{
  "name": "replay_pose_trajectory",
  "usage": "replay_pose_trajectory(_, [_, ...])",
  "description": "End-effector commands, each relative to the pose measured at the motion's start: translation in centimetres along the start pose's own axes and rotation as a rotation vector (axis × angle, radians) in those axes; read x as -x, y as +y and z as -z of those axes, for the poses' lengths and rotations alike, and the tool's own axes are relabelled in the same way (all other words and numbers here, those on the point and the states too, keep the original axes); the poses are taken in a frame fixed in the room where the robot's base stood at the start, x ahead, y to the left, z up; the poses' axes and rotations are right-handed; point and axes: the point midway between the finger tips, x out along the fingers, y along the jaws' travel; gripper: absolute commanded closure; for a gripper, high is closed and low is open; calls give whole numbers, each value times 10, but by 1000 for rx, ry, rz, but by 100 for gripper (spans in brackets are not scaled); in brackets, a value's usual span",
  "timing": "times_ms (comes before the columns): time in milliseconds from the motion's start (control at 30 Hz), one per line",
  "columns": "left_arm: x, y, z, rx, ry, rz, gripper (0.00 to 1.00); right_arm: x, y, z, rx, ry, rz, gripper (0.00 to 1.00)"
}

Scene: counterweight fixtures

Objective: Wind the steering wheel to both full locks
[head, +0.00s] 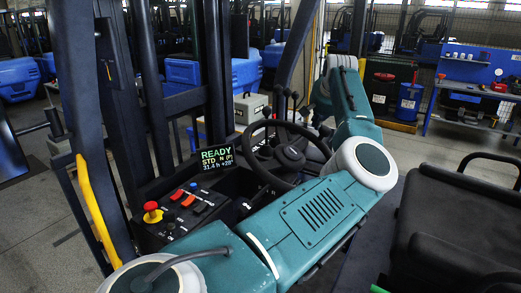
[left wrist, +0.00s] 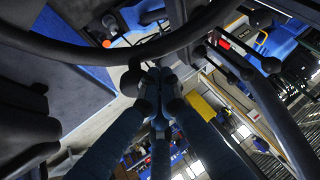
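The black steering wheel (head: 273,124) stands tilted on the truck's console in the head view. My left arm comes in from the left, passes in front of the wheel and bends back up on its right. My left gripper (head: 319,118) is mostly hidden behind that arm, by the wheel's right side. In the left wrist view the dark wheel rim (left wrist: 75,51) arcs across the top. The gripper's fingers (left wrist: 154,80) come up from below, tips close together just under the rim. I cannot tell whether they touch or hold it. My right gripper is not in view.
A display (head: 216,158) reads READY. A console with a red stop button (head: 151,208) and switches is left of the wheel. Levers (head: 281,101) stand behind it. A black seat (head: 455,215) is at the right. Dark mast uprights and a yellow handle (head: 97,212) are left.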

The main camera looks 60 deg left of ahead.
Motion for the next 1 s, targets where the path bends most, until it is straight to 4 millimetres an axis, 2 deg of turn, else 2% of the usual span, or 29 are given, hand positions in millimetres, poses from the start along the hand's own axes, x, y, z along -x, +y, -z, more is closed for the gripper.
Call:
replay_pose_trajectory(33, [0,11,-2,-6,0,-5,100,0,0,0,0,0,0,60])
replay_pose_trajectory(200, [1,34,-10,-4,1,-5,100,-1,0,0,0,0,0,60])
replay_pose_trajectory(500, [6,71,-33,-5,2,-7,100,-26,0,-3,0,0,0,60])
replay_pose_trajectory(1000, [29,112,-84,-4,-2,-6,100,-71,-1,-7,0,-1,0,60])
